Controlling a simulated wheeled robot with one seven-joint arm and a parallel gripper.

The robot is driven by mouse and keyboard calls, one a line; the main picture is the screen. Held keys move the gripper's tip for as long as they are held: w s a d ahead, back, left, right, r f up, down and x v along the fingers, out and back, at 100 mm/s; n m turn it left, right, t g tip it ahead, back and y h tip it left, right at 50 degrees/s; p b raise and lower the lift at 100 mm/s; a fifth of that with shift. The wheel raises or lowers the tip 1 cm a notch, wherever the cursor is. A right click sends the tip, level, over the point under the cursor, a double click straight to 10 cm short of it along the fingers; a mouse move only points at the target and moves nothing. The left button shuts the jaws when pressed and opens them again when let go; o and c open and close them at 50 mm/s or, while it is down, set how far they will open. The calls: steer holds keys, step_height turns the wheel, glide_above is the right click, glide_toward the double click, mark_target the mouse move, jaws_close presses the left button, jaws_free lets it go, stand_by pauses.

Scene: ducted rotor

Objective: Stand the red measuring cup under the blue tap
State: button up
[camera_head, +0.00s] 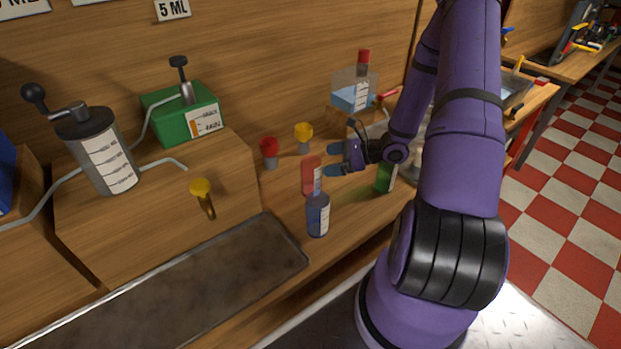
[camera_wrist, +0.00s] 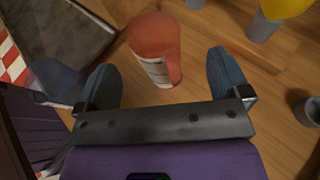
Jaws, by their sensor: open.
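The red measuring cup (camera_head: 312,176) stands upright on the wooden bench, with a white scale label on its side. In the wrist view the red cup (camera_wrist: 153,40) lies ahead of my gripper (camera_wrist: 162,62), in line with the gap between the two blue fingertips. In the head view my gripper (camera_head: 331,160) is open and empty, close to the cup's right side. I cannot tell whether a finger touches it. I cannot clearly make out a blue tap; a blue object (camera_head: 5,178) is cut off at the left edge.
A blue measuring cup (camera_head: 318,214) stands close in front of the red one; a green cup (camera_head: 386,178) stands to the right. Red (camera_head: 269,148) and yellow (camera_head: 303,132) knobbed pieces stand behind. A metal tray (camera_head: 200,292) and raised wooden block (camera_head: 150,235) lie left.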

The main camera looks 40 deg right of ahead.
mark_target(311, 165)
steer(key=shift+s+x, duration=0.25)
steer(key=shift+x, duration=3.1)
steer(key=shift+a+f, duration=0.1)
steer(key=shift+a, duration=0.1)
steer(key=c, duration=1.1)
